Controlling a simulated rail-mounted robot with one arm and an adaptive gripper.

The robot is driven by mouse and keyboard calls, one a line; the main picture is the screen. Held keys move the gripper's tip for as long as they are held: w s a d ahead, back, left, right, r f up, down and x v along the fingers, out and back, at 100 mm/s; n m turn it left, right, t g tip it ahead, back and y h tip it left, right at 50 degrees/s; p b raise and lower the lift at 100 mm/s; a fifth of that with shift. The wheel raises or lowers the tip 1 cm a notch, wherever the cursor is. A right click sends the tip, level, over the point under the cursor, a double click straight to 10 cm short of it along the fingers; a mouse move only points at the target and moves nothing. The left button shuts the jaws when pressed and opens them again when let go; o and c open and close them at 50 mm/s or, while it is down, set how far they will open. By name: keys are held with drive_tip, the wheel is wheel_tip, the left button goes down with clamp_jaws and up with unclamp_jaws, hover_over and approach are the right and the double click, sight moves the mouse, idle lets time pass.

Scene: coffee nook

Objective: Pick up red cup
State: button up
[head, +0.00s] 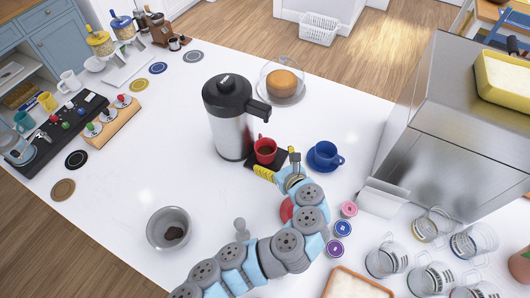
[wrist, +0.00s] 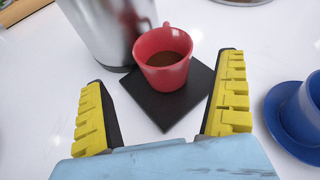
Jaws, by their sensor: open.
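The red cup (head: 265,150) holds brown liquid and stands upright on a black square mat (head: 281,161), right beside the large steel and black dispenser (head: 231,117). In the wrist view the red cup (wrist: 163,58) is ahead of my gripper, near the far part of the mat (wrist: 160,107), with its handle at the far side. My gripper (wrist: 166,92) is open, its yellow-padded fingers spread to either side of the mat, with nothing between them but the view of mat and cup. In the head view my gripper (head: 278,166) is just in front of the cup.
A blue cup (head: 327,153) on a blue saucer (wrist: 283,115) sits close right of my gripper. The dispenser (wrist: 108,27) stands close left of the cup. A domed cake (head: 283,83) is behind. Glass mugs (head: 384,260) and a grey bowl (head: 169,229) are nearer the front.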

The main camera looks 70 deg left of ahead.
sight(261, 144)
drive_tip(key=shift+x, duration=4.05)
drive_tip(key=shift+w+d+f, duration=0.1)
drive_tip(key=shift+w+f, duration=0.05)
drive_tip(key=c, duration=1.2)
